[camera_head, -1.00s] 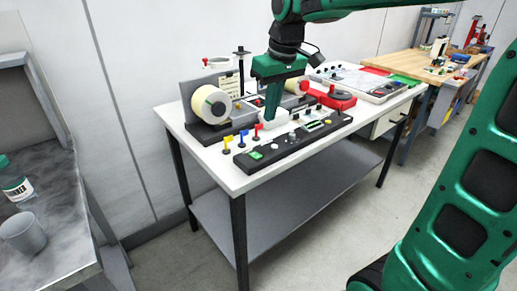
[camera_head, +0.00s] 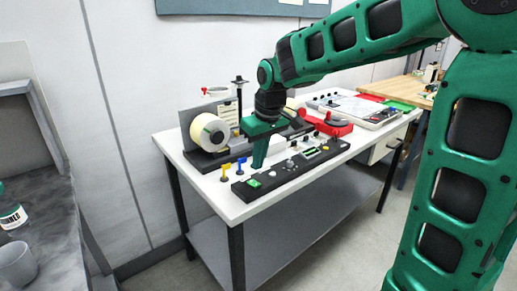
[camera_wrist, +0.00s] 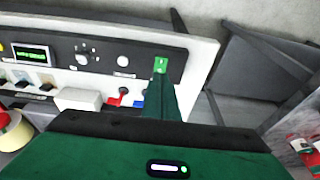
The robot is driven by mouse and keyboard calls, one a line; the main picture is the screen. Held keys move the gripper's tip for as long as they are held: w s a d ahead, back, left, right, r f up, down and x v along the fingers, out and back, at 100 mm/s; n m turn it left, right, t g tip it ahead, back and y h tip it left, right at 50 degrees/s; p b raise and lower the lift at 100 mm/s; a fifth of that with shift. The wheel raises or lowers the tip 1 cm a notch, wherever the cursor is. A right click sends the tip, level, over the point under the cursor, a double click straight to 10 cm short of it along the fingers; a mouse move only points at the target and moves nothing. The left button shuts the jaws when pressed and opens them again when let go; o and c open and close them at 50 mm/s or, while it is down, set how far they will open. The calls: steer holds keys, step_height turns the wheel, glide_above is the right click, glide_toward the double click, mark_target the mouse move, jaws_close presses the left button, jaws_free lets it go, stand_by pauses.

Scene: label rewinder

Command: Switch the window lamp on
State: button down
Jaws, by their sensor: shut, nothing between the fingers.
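A black control panel (camera_head: 290,168) with a green button (camera_head: 254,184) at its near left end lies along the front of the white table. Knobs and a small green display sit on it. Behind it stand a yellow lever (camera_head: 225,173) and a blue lever (camera_head: 241,165). My gripper (camera_head: 259,162) is shut and empty, pointing down behind the panel's left part. In the wrist view my gripper (camera_wrist: 168,90) appears beside the green button (camera_wrist: 160,65); contact cannot be told. A red lever (camera_wrist: 120,96) shows left of the fingers. I cannot tell which control is the window lamp's.
A label roll (camera_head: 209,136) stands behind the levers on the white table (camera_head: 215,188). A red device (camera_head: 328,123) sits to the right. A grey bench (camera_head: 45,225) with a bottle and cup is at the left. Floor shows in front.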

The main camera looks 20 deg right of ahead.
mark_target(258, 185)
steer(key=x, duration=0.2)
steer(key=s+x, duration=0.1)
steer(key=x, duration=0.1)
steer(key=shift+d+f, duration=0.15)
steer(key=shift+f, duration=0.75)
steer(key=shift+s+d+f, duration=0.1)
steer(key=shift+f, duration=0.2)
steer(key=shift+w+a+r, duration=0.25)
steer(key=shift+w+r, duration=0.15)
steer(key=shift+w, duration=0.3)
